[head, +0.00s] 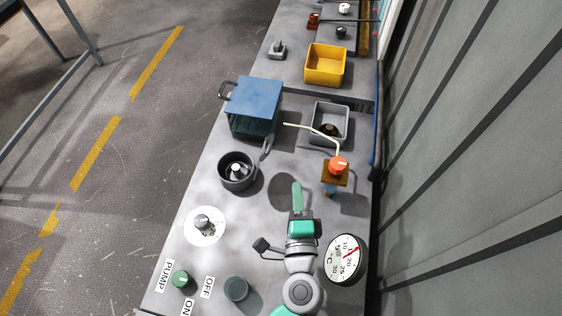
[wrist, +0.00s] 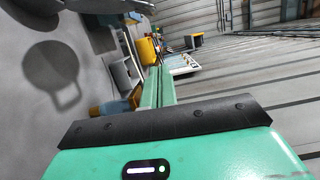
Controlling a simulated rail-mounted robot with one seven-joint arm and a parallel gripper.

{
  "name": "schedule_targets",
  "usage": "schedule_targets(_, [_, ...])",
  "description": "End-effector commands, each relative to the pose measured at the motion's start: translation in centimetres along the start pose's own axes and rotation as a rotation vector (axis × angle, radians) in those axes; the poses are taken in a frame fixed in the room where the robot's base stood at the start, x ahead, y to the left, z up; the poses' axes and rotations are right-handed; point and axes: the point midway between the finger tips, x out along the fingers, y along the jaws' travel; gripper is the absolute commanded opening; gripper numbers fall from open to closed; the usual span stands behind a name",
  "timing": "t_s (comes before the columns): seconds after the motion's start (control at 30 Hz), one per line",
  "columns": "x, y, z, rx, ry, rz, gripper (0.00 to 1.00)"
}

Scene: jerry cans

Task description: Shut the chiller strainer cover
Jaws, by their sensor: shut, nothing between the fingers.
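The strainer (head: 237,182) is a dark grey round pot on the bench in the head view. Its inside shows, with a pale fitting in it. Its cover (head: 266,148) stands raised at the upper right of the pot, seen nearly edge-on. My gripper (head: 297,186) is shut and empty, to the right of and below the strainer in the head view, apart from the cover. In the wrist view the closed green fingers (wrist: 158,90) point ahead over the bench. A round shadow with a loop shows at left there; a grey part above it is cut off.
A blue box (head: 255,98) stands behind the strainer. A grey bin (head: 330,120), a yellow bin (head: 325,65) and an orange-knobbed valve (head: 338,166) stand to the right and behind. A dial gauge (head: 345,258), a green pump knob (head: 181,279) and a white-based knob (head: 204,224) stand nearer.

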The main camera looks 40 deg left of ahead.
Motion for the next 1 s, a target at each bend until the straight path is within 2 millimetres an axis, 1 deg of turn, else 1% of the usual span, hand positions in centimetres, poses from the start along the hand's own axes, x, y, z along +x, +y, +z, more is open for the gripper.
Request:
schedule_targets(0.07, [0.3, -0.3, 0.0, -0.003, -0.001, -0.001, 0.0])
schedule_targets(0.17, [1.6, -0.4, 0.0, -0.006, -0.002, -0.002, 0.0])
schedule_targets(0.5, [9.0, -0.4, 0.0, -0.007, -0.003, -0.003, 0.0])
schedule_targets(0.57, [10.2, -0.5, 0.0, -0.007, -0.002, -0.003, 0.0])
schedule_targets(0.7, [10.7, -0.5, 2.3, -0.008, -0.003, 0.0, 0.0])
schedule_targets(0.77, [10.8, -0.5, 3.0, -0.008, -0.003, 0.0, 0.0])
schedule_targets(0.9, [11.0, -0.4, 3.7, -0.008, 0.0, -0.001, 0.0])
schedule_targets(1.0, [11.0, -0.4, 3.9, -0.008, 0.0, -0.002, 0.0])
